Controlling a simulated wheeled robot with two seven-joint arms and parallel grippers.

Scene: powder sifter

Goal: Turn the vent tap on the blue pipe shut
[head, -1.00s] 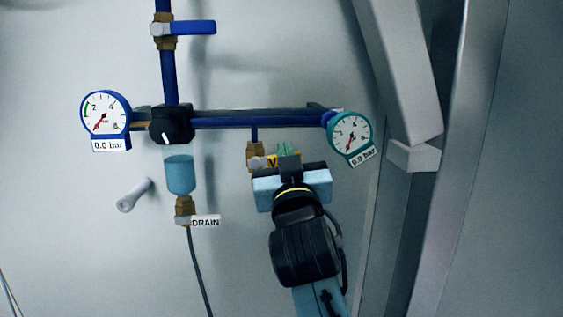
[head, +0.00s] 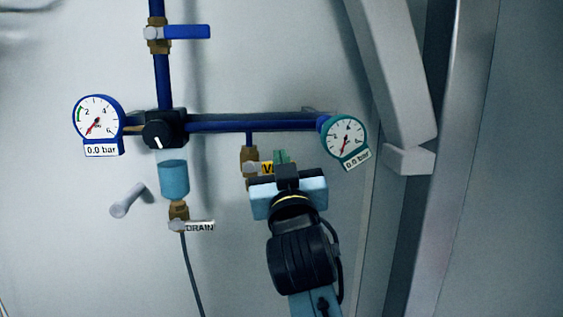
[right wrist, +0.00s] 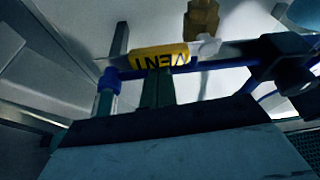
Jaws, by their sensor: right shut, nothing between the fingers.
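The vent tap (head: 249,156) is a brass valve on a short drop below the blue pipe (head: 235,126). Its pale lever with a yellow VENT label (head: 266,168) points right, across the drop, and is partly hidden by my right gripper (head: 282,158). That gripper is shut and empty, with its green fingertips at the right end of the label. In the right wrist view the label (right wrist: 160,57) lies just beyond the fingers (right wrist: 157,88), and the brass body (right wrist: 202,18) is behind it. I cannot tell whether they touch. My left gripper is not in view.
A round gauge (head: 345,137) reading 0.0 bar is close right of my gripper. Another gauge (head: 98,120), a black knob (head: 165,129) and a drain tap (head: 179,211) are left. A blue-handled valve (head: 185,32) is above. A grey post (head: 395,80) stands right.

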